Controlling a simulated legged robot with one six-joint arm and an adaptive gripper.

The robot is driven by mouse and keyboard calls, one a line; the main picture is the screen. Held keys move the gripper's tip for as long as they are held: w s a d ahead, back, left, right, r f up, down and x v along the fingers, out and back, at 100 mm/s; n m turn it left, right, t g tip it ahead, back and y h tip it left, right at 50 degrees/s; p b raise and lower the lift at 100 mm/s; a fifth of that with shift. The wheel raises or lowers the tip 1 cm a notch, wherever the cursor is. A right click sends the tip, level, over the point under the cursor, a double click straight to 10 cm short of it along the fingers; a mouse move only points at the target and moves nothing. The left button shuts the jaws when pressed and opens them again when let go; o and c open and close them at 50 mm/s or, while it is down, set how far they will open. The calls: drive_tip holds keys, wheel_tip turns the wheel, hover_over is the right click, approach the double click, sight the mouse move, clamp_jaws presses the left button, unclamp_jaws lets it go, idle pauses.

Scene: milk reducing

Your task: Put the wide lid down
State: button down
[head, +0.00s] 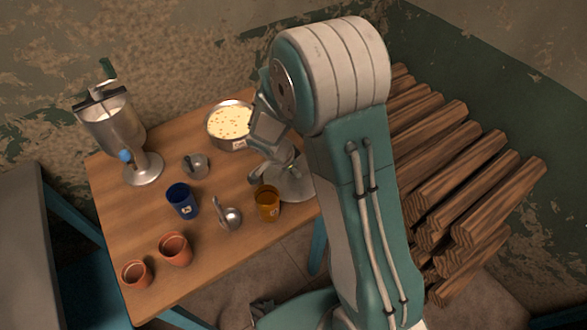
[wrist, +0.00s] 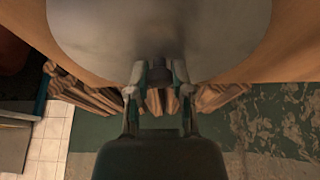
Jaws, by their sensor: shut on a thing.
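The wide lid (head: 292,186) is a grey metal disc at the table's right edge in the head view, partly behind my arm. My gripper (head: 286,162) is above it and shut on its knob. I cannot tell whether the lid touches the table. A wide metal pot (head: 232,143) with pale, speckled contents stands uncovered, left of and behind the lid.
The wooden table (head: 160,222) also holds an amber mug (head: 267,204), a blue mug (head: 182,202), two terracotta pots (head: 174,249), two small metal items with handles (head: 196,165) (head: 229,216) and a metal cranked machine (head: 112,125). Stacked logs (head: 450,180) lie at right.

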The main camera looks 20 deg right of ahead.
sight(282, 181)
drive_tip(key=c, duration=0.6)
unclamp_jaws()
drive_tip(key=shift+c, duration=0.2)
drive_tip(key=shift+o, duration=0.6)
drive_tip(key=shift+d, duration=0.35)
drive_tip(key=v, duration=1.1)
drive_tip(key=s+d+r+n+t+y, duration=0.1)
drive_tip(key=s+r+n+t+y, duration=0.1)
drive_tip(key=s+r+n, duration=0.5)
drive_tip(key=s+d+r+n+t+y, duration=0.2)
drive_tip(key=s+r+n, duration=0.5)
drive_tip(key=s, duration=0.5)
drive_tip(key=shift+s+d+r, duration=0.3)
drive_tip(key=shift+s+r, duration=0.1)
drive_tip(key=shift+r, duration=0.85)
